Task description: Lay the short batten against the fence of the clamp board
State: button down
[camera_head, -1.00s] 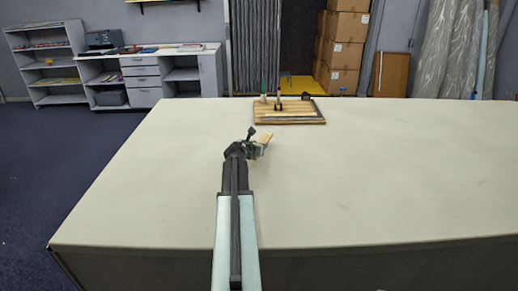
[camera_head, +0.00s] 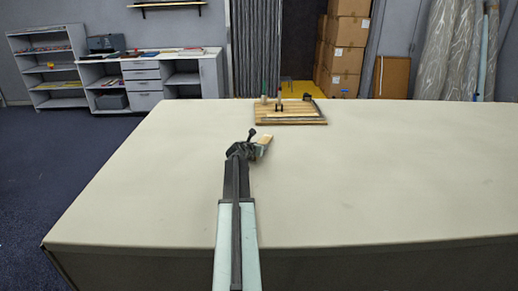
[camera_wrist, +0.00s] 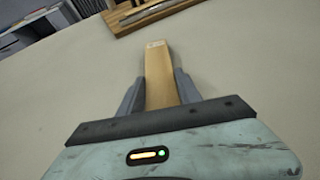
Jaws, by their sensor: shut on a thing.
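The short batten (camera_wrist: 159,75) is a light wooden strip, held lengthwise between the two fingers of my gripper (camera_wrist: 160,90) in the wrist view. Its far end sticks out past the fingertips. In the head view the batten (camera_head: 264,140) shows small at the end of my gripper (camera_head: 256,147), above the cloth table. The clamp board (camera_head: 262,116) lies flat at the table's far edge, beyond my gripper and apart from the batten. The board's near corner also shows at the top of the wrist view (camera_wrist: 128,31).
The long cloth table (camera_head: 390,170) is bare on both sides of my arm. Small upright clamps (camera_head: 278,100) stand on the board, one with a green top. Shelves, a desk and stacked boxes (camera_head: 345,50) stand beyond the table.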

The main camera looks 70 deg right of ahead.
jog(key=c, duration=0.8)
grip_release()
jog(key=shift+c, duration=0.2)
